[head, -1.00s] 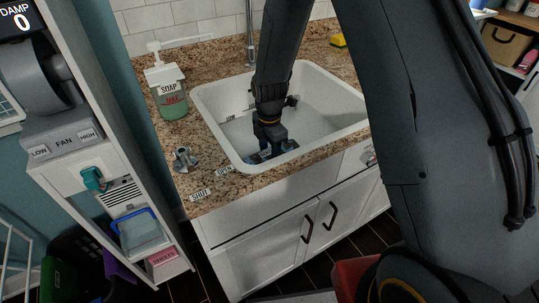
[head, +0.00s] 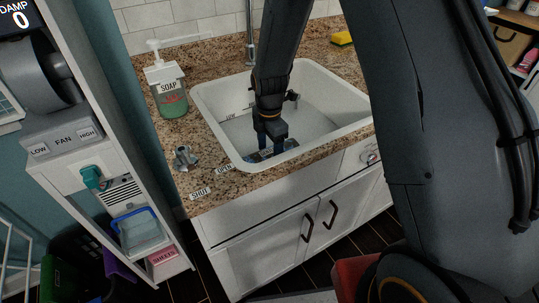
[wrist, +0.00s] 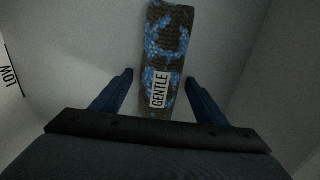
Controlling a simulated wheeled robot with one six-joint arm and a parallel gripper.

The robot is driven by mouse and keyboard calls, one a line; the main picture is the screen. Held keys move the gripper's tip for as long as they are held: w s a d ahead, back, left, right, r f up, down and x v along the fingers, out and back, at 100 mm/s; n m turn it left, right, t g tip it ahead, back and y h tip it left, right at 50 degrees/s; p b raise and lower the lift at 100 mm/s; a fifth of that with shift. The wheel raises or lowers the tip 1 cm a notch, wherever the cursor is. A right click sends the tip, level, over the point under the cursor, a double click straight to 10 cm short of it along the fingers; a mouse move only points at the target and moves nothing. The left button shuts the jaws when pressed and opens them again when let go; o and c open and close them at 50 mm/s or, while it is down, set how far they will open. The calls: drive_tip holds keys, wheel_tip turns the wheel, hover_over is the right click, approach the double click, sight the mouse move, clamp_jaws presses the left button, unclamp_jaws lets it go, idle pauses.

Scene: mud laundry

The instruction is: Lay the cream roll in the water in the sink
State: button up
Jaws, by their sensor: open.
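A dark brown roll with a blue pattern and a GENTLE label (wrist: 160,60) lies on the sink floor, near its front wall. It shows partly behind my gripper in the head view (head: 291,145). No cream-coloured roll is visible. My gripper (wrist: 159,76) is open, with its blue fingers apart on either side of the roll's near part and nothing clearly gripped. In the head view my gripper (head: 270,150) reaches down into the white sink (head: 212,95). Whether water covers the roll is hard to tell.
A soap pump bottle (head: 170,98) stands left of the sink. A small grey tap handle (head: 185,158) sits by SHUT and OPEN labels at the front left. A yellow sponge (head: 343,38) lies behind.

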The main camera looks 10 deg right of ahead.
sight(269, 151)
wheel_tip(269, 151, up, 11)
drive_tip(key=b, duration=0.1)
drive_tip(key=shift+f+b, duration=0.15)
drive_tip(key=shift+b, duration=0.25)
